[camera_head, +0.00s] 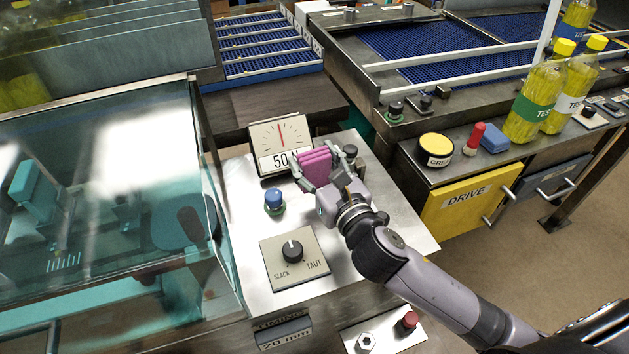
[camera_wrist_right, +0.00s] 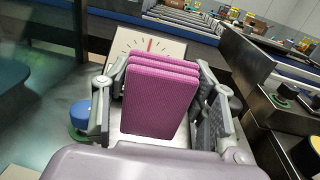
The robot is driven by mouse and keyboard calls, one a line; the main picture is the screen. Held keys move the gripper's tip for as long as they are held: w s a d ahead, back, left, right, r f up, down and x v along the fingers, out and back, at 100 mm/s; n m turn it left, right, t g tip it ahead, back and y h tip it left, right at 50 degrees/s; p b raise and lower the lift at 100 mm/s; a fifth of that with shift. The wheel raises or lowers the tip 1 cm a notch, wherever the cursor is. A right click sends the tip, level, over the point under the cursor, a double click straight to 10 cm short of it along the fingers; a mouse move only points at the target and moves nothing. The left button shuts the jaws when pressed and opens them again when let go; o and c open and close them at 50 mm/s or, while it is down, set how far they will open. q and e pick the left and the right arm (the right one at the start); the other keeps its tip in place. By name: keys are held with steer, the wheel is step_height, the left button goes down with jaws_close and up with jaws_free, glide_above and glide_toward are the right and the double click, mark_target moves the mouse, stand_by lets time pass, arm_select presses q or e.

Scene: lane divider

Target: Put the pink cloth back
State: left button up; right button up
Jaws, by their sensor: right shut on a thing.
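The pink cloth (camera_head: 316,166) is a folded, layered block held upright between the fingers of my right gripper (camera_head: 325,172). The right gripper is shut on it, above the light metal panel near the gauge. In the right wrist view the cloth (camera_wrist_right: 160,98) fills the space between the two fingers of the right gripper (camera_wrist_right: 163,105), with the gauge behind it. I cannot tell whether the cloth's lower edge touches the panel. My left gripper is not in view.
A gauge reading 50 N (camera_head: 280,148) stands just behind the cloth. A blue knob (camera_head: 274,200) and a SLACK/TAUT dial (camera_head: 294,258) sit on the panel (camera_head: 400,222). A glass cover (camera_head: 100,200) is at left. Yellow bottles (camera_head: 528,105) stand at right.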

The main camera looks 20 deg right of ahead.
mark_target(318, 184)
steer(key=shift+f+b, duration=0.55)
steer(key=shift+f, duration=1.7)
steer(key=shift+f, duration=0.2)
steer(key=o, duration=1.3)
steer(key=shift+c, duration=0.2)
